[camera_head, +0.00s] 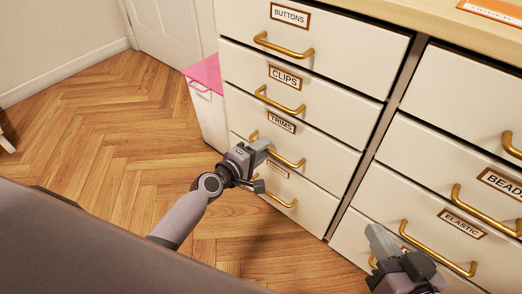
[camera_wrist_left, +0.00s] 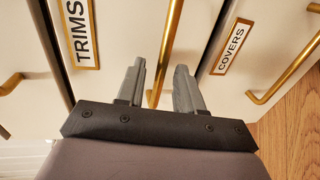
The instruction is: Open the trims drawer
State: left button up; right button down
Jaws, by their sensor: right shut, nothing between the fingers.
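The trims drawer (camera_head: 335,152) is a cream front with a brass bar handle (camera_head: 291,160) and a "TRIMS" label (camera_head: 282,123). It looks flush with the drawers around it. My left gripper (camera_head: 262,166) is at this handle and hides its middle. In the left wrist view, my left gripper (camera_wrist_left: 160,66) is open, with the trims handle (camera_wrist_left: 170,30) running between its two fingers; whether they touch it, I cannot tell. My right gripper (camera_head: 377,236) is shut and empty, in front of the right column near the elastic drawer (camera_head: 390,190).
The clips drawer (camera_head: 330,105) and buttons drawer (camera_head: 350,48) are above. A lower drawer labelled "COVERS" (camera_wrist_left: 230,50) is below. A white bin with a pink top (camera_head: 205,75) stands left of the cabinet. The wooden floor (camera_head: 100,130) at left is clear.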

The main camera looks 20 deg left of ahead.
pick_arm(q)
grip_shut()
dwell(1.4)
